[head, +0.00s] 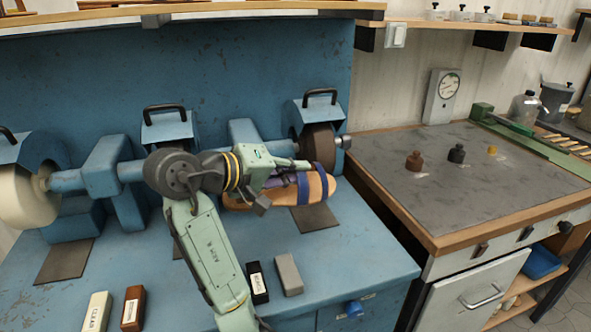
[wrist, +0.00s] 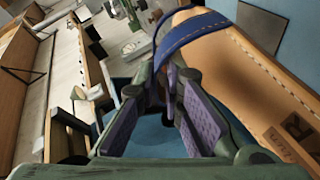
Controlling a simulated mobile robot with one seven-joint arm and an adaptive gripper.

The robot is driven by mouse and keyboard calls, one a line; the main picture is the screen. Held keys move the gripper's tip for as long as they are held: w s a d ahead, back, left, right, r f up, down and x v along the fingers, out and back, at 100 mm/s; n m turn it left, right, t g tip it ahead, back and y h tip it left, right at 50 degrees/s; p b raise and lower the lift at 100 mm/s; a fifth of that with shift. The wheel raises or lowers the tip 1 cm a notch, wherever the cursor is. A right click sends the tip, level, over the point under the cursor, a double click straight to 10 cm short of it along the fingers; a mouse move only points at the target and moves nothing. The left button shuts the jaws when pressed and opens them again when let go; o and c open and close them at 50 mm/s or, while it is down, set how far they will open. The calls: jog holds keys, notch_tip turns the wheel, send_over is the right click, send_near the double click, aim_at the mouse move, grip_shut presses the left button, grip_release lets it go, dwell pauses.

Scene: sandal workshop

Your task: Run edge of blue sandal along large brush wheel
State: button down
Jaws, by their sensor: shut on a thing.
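The blue sandal has a tan footbed and blue straps. In the head view the sandal (head: 317,187) is held off the bench, in front of and just below a dark brown wheel (head: 318,147) at the right end of the shaft, which looks like a brush wheel. I cannot tell if they touch. My gripper (head: 285,179) is shut on the sandal from the left. In the wrist view the purple-padded fingers (wrist: 180,105) are beside the sandal (wrist: 255,80), which fills the right side; the exact grip is partly hidden.
A cream wheel (head: 28,197) is at the shaft's left end. Labelled blocks, such as a grey block (head: 289,274) and a brown block (head: 133,308), lie at the bench front. A shelf edge (head: 190,14) runs above.

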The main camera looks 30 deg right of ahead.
jog(key=shift+s, duration=0.1)
dwell(0.4)
jog(key=shift+s+a+f, duration=0.15)
jog(key=shift+s+a, duration=0.05)
jog(key=shift+s, duration=0.45)
jog(key=shift+s, duration=0.1)
jog(key=shift+s+a+f, duration=0.2)
jog(key=shift+s+f, duration=0.05)
jog(key=shift+s, duration=0.65)
jog(key=shift+s+a+f, duration=0.2)
jog(key=shift+s+a, duration=0.05)
jog(key=shift+s, duration=0.7)
jog(key=shift+s+a+f, duration=0.2)
jog(key=shift+s+f, duration=0.05)
jog(key=shift+s, duration=0.65)
